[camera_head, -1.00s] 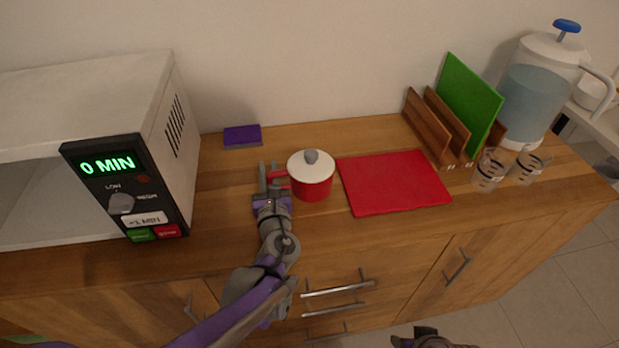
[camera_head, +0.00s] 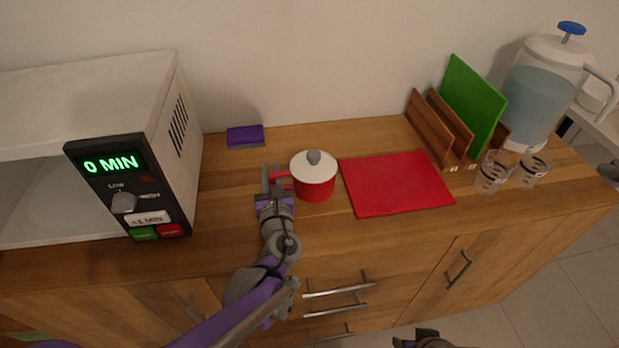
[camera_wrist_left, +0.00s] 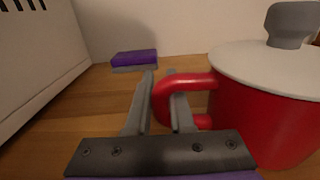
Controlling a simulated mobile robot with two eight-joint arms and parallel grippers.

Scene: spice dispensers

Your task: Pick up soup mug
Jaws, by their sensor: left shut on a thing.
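The soup mug (camera_head: 315,185) is red with a white lid and a grey knob. It stands upright on the wooden counter, and its handle (camera_head: 281,180) points left. My left gripper (camera_head: 272,180) is at the handle, on the mug's left side. In the left wrist view the mug (camera_wrist_left: 262,115) fills the right side, and the left gripper's fingers (camera_wrist_left: 163,100) are on either side of the handle's outer part, shut on it. A dark piece at the bottom edge of the head view may be part of my right arm; its fingers cannot be made out.
A white microwave (camera_head: 90,95) with its front open stands left. A purple sponge (camera_head: 245,136) lies behind the gripper. A red board (camera_head: 395,183) lies right of the mug. A rack with a green board (camera_head: 470,105), glasses (camera_head: 493,172) and a water dispenser (camera_head: 540,90) stand farther right.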

